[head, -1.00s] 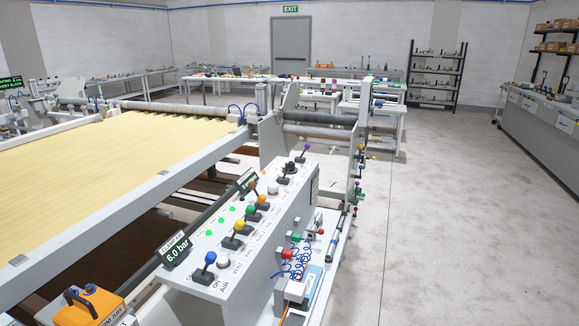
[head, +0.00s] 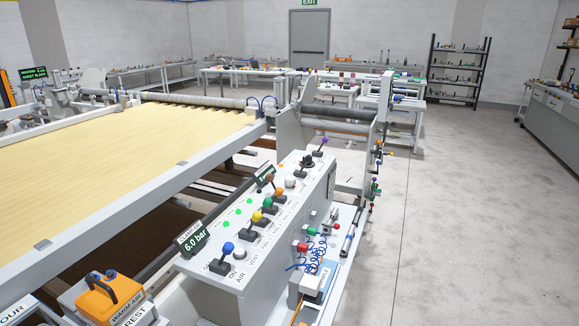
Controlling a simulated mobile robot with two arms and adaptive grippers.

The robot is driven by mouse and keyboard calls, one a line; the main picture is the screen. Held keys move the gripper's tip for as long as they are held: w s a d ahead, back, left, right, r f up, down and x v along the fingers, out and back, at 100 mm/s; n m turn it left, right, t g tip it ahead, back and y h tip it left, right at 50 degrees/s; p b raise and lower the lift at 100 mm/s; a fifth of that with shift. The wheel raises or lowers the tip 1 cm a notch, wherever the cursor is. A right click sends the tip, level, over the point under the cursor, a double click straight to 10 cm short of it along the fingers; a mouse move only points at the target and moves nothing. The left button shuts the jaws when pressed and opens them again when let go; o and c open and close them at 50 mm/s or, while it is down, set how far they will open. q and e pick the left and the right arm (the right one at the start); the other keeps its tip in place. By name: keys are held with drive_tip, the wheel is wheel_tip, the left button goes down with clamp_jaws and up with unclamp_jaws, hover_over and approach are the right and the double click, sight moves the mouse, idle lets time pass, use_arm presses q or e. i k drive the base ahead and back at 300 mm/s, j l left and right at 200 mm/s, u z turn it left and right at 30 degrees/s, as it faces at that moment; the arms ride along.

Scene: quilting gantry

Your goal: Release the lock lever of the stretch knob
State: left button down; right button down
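A grey control console (head: 262,230) stands in the middle of the head view, with a sloped top of levers and knobs. A black round knob (head: 307,162) sits at its far end; it may be the stretch knob, but its label is too small to read. Neither of my grippers is in view.
A yellow quilt (head: 120,165) lies on the frame at the left. An orange warm-air unit (head: 108,295) is at the front left. Blue coiled hoses (head: 317,248) hang on the console's right side. Open concrete floor (head: 450,210) lies to the right.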

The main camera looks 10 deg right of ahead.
sight(309, 158)
drive_tip(key=i+l+u, duration=0.2)
drive_tip(key=u, duration=0.15)
drive_tip(key=i+l+u, duration=0.15)
drive_tip(key=l+u, duration=0.15)
drive_tip(key=l, duration=0.15)
drive_tip(key=i+l+u, duration=0.15)
drive_tip(key=l+u, duration=0.2)
drive_tip(key=i+l+u, duration=0.1)
drive_tip(key=l, duration=0.5)
drive_tip(key=i+l, duration=0.15)
drive_tip(key=l, duration=0.45)
drive_tip(key=i+l+u, duration=0.15)
drive_tip(key=l, duration=0.5)
drive_tip(key=l+u, duration=0.1)
drive_tip(key=l, duration=0.5)
drive_tip(key=i+l, duration=0.1)
drive_tip(key=l, duration=0.8)
drive_tip(key=i+l, duration=0.15)
drive_tip(key=l, duration=0.3)
